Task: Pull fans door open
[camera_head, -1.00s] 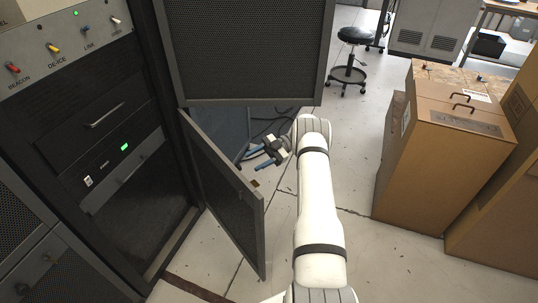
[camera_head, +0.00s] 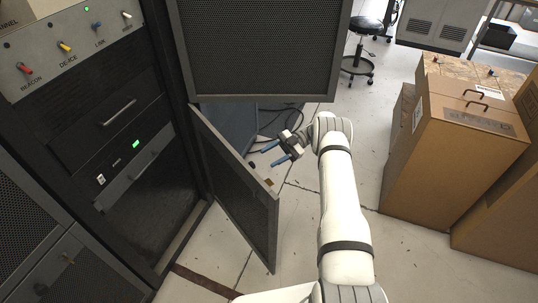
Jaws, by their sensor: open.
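A lower black mesh door (camera_head: 238,190) stands swung out from the rack, well open, with its free edge toward the right. No fans label is readable on it, so I cannot tell for sure that it is the fans door. My gripper (camera_head: 273,154) is open and empty, its blue fingertips pointing left. It is beyond the door's upper free edge and looks apart from the door.
An upper mesh door (camera_head: 262,50) also stands open, above and left of my gripper. The rack (camera_head: 110,115) with switches and a drawer is at left. Cardboard boxes (camera_head: 455,150) stand at right. A stool (camera_head: 363,45) and cables are behind. Floor between is clear.

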